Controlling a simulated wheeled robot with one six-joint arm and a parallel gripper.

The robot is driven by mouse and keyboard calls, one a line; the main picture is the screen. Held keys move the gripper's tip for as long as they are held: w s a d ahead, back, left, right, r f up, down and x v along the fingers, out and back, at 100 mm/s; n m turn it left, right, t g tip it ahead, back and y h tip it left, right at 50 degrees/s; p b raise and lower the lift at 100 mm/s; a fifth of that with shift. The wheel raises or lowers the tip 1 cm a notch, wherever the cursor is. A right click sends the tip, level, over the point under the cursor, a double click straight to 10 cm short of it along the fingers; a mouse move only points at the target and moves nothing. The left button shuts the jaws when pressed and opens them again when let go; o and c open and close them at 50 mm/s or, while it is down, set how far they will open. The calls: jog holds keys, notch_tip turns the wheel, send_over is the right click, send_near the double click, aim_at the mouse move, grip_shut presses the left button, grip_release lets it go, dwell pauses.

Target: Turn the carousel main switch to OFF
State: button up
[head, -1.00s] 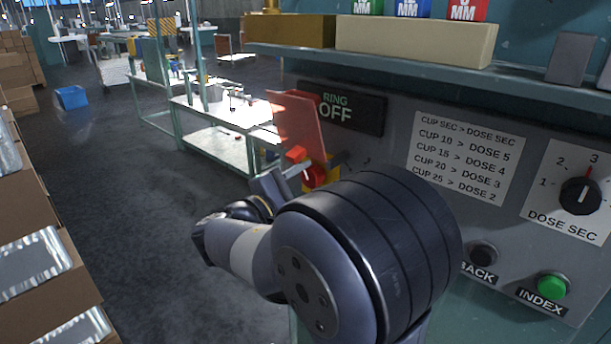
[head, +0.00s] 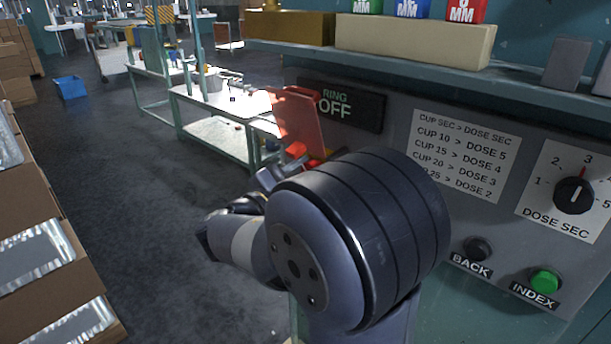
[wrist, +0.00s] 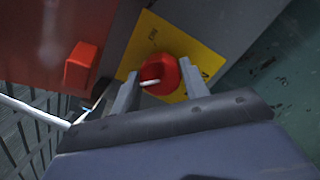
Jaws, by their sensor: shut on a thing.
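The main switch is a red round knob (wrist: 160,72) on a yellow plate (wrist: 186,46) in the wrist view. A short white mark on the knob points left in that view. My gripper (wrist: 158,86) is shut on the knob, one finger on each side of it. In the head view a raised red cover plate (head: 299,118) stands beside the panel, and my arm hides most of the switch. My gripper (head: 268,178) shows only in part there. The plate's lettering is too small and tilted to read.
A display (head: 342,104) on the panel reads RING OFF. To its right are a dose chart (head: 462,150), a DOSE SEC dial (head: 573,195), a black BACK button (head: 477,248) and a green INDEX button (head: 546,281). A shelf (head: 420,62) overhangs the panel. Boxes (head: 40,255) stand at left.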

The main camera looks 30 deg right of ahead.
jog(key=o, duration=1)
jog(key=shift+a, duration=0.1)
jog(key=b+v, duration=0.2)
jog(key=v, duration=0.8)
jog(key=shift+s+a+b, duration=0.15)
jog(key=shift+a+b, duration=0.1)
jog(key=shift+b, duration=0.1)
jog(key=f+p+x, duration=0.1)
jog(key=p+x, duration=0.1)
jog(key=x, duration=0.8)
jog(key=shift+d+r+p, duration=0.3)
jog(key=shift+d+r, duration=0.1)
jog(key=shift+r, duration=0.05)
jog(key=shift+a, duration=0.15)
